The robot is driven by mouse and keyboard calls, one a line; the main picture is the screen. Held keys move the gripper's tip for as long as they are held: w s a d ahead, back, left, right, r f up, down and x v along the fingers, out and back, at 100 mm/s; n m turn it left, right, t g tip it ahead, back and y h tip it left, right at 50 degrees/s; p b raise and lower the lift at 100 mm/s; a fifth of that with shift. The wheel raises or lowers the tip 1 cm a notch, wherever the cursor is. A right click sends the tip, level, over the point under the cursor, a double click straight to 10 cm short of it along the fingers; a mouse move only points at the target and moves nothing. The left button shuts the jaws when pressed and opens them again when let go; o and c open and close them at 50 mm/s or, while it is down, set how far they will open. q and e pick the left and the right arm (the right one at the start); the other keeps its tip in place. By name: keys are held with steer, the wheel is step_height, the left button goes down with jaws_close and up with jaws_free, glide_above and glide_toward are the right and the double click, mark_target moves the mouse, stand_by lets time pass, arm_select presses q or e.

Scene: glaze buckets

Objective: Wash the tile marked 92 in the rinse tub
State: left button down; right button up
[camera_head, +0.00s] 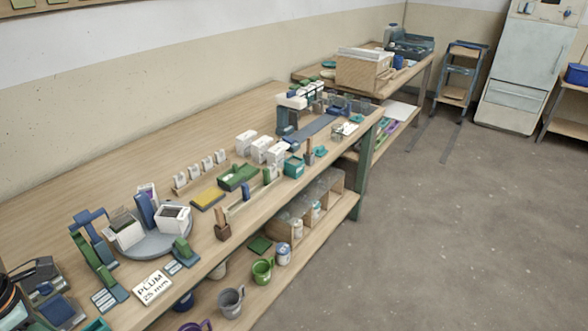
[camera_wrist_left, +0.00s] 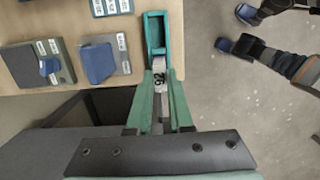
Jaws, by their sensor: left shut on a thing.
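In the left wrist view, my left gripper (camera_wrist_left: 160,96) is shut on a thin pale tile marked 92 (camera_wrist_left: 160,76), seen nearly end-on. A narrow teal open-topped tub (camera_wrist_left: 154,53) lies just beyond the fingertips at the table edge. The tile's end is close to the tub's near wall; I cannot tell whether they touch. I cannot make out writing on the tub. In the head view I cannot make out my left gripper or the tile. My right gripper is not identifiable in either view.
Labelled blocks (camera_wrist_left: 102,62) stand left of the teal tub. In the head view, a grey disc (camera_head: 158,243) bearing white bins and a PLUM 25 mm card (camera_head: 152,288) occupy the near bench. Cups stand on the lower shelf (camera_head: 305,252). The floor (camera_head: 440,230) at right is open.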

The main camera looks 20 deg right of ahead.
arm_select(q)
steer(key=shift+r+p, duration=2.25)
steer(key=shift+r, duration=1.3)
steer(key=shift+f, duration=0.1)
